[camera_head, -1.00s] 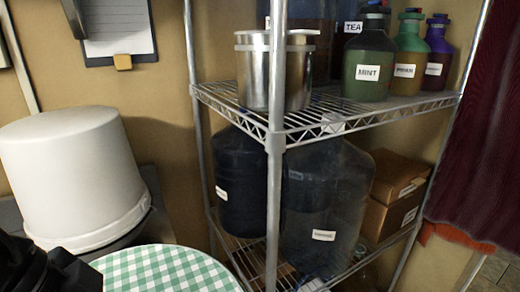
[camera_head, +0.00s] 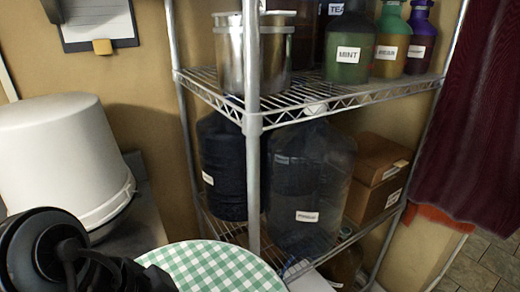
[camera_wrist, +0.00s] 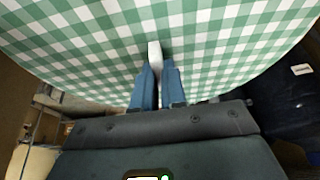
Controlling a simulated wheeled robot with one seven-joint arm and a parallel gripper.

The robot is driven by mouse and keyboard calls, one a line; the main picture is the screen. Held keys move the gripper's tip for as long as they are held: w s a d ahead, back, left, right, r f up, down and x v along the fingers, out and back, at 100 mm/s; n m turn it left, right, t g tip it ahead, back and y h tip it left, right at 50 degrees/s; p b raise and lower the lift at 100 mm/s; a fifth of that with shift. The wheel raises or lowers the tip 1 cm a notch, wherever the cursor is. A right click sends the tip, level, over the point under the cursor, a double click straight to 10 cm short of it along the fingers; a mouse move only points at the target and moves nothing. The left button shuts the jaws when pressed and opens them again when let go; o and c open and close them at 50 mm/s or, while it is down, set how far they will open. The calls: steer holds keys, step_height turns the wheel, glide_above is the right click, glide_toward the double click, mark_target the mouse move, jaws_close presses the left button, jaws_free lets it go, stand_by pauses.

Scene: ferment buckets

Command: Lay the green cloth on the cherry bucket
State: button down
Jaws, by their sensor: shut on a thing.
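A green-and-white checked cloth (camera_head: 215,268) shows at the bottom of the head view as a flat, rounded piece beside my arm. In the wrist view the cloth (camera_wrist: 220,50) fills the upper part of the picture. My gripper (camera_wrist: 157,75) has its two blue fingers close together at the cloth, with a narrow white piece between them. It is shut on the cloth. In the head view the fingers are hidden behind my arm and the cloth. I cannot make out a bucket labelled cherry.
A wire shelf (camera_head: 345,98) stands ahead, with a metal pot (camera_head: 262,55), labelled bottles (camera_head: 348,52) and large dark jugs (camera_head: 308,190). An upturned white bucket (camera_head: 60,155) stands on a counter at left. A dark red curtain (camera_head: 475,110) hangs at right.

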steer(key=w+d+f+n+y, duration=0.1)
steer(key=w+d+f+n, duration=0.1)
steer(key=d+f, duration=0.7)
steer(key=w+d+f+n+y, duration=0.1)
steer(key=w+d+f+n, duration=0.2)
steer(key=d+f, duration=0.6)
steer(key=w+d+f+n+t+y, duration=0.1)
steer(key=d+f+n, duration=0.4)
steer(key=d, duration=1.6)
steer(key=shift+w+d+f+y, duration=0.35)
steer(key=shift+w+f, duration=0.4)
steer(key=shift+f, duration=1.2)
